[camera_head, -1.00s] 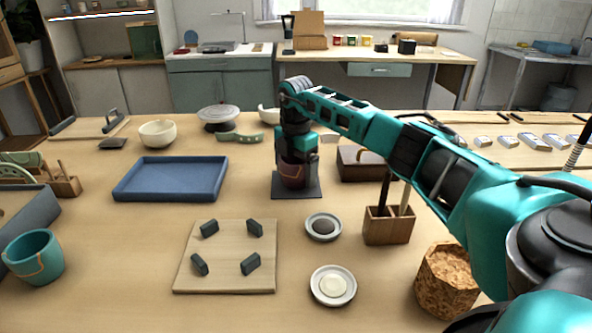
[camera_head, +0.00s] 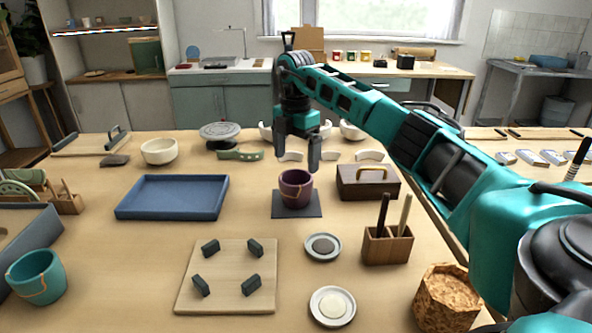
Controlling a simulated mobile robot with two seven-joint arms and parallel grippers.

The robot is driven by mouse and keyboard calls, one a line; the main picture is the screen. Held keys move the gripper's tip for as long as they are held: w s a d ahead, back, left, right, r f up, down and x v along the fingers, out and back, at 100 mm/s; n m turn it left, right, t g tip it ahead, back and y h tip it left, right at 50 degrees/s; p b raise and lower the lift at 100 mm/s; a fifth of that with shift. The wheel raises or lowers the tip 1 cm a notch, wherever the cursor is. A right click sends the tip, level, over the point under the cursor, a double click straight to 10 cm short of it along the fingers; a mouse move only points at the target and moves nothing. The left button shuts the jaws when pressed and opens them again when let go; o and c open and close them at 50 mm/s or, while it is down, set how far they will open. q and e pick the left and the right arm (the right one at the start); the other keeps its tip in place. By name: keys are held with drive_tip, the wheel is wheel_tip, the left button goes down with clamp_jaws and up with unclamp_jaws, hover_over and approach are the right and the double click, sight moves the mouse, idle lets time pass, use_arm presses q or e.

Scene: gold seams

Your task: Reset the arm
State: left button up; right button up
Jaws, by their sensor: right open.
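My right gripper (camera_head: 298,160) is open and empty. Its fingers point down above and slightly behind a purple cup (camera_head: 296,187), apart from it. The cup stands upright on a dark square mat (camera_head: 309,211) in the middle of the table, and a gold seam shows faintly on it. My right arm reaches in from the right side. My left gripper is not in the view.
A lidded wooden box (camera_head: 368,184) is right of the cup, with a wooden tool holder (camera_head: 387,246) in front. A blue tray (camera_head: 172,211) is left. A board with dark pegs (camera_head: 229,301), two small dishes (camera_head: 331,306) and a teal cup (camera_head: 37,276) are nearer.

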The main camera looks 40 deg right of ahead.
wheel_tip(320, 180, up, 2)
drive_tip(key=shift+r, duration=0.1)
drive_tip(key=shift+r, duration=0.1)
idle(0.5)
